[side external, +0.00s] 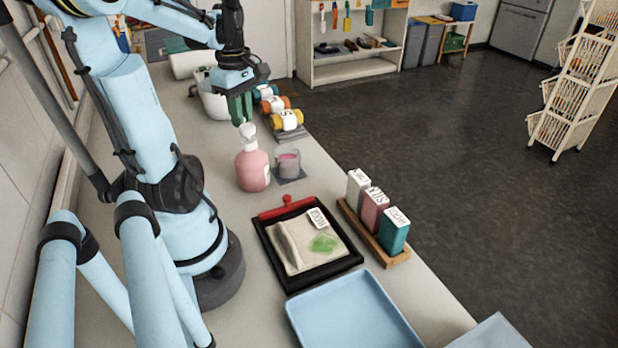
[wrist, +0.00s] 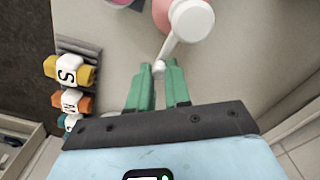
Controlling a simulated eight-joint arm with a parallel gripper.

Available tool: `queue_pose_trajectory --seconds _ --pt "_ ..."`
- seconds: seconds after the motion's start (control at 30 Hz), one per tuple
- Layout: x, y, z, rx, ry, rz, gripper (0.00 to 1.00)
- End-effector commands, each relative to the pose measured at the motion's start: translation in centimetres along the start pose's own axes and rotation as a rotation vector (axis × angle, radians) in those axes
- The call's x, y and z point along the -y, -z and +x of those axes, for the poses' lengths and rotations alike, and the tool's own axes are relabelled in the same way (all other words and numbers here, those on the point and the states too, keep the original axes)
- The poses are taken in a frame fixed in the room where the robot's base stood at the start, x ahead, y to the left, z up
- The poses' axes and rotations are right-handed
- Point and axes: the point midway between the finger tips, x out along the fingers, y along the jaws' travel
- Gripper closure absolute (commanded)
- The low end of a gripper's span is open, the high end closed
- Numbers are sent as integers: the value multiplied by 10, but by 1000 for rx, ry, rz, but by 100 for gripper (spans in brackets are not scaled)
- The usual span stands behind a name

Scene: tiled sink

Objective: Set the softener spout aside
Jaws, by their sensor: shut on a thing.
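A pink softener bottle (side external: 252,170) stands upright on the counter with a white pump spout (side external: 247,133) at its top. In the wrist view the spout (wrist: 188,20) shows its round head over the bottle (wrist: 160,12), and its thin nozzle points towards my fingers. My gripper (side external: 240,121) comes down from above with green fingers. In the wrist view my gripper (wrist: 159,69) is shut on the nozzle's tip. I cannot tell whether the spout is still seated in the bottle's neck.
A clear cup of pink liquid (side external: 288,161) stands right of the bottle. A black tray (side external: 290,285) with a cloth, a wooden rack (side external: 380,243) of three labelled bottles and a blue tray (side external: 350,315) lie nearer. Coloured labelled rolls (side external: 286,119) and a white bucket (side external: 213,100) are behind.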

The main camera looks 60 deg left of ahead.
Motion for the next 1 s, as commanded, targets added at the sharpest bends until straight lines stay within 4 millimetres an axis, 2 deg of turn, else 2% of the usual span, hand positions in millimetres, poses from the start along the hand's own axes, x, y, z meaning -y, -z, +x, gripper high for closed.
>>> queue_pose_trajectory --seconds 0.3,0.77,0.8,0.93,1.0 --pt "4 3 0 0 1 -86 100" --pt "5 3 0 1 2 -95 100" --pt "5 3 0 1 3 -95 76" --pt "5 3 0 0 2 -95 56" --pt "5 3 0 0 1 -94 56"
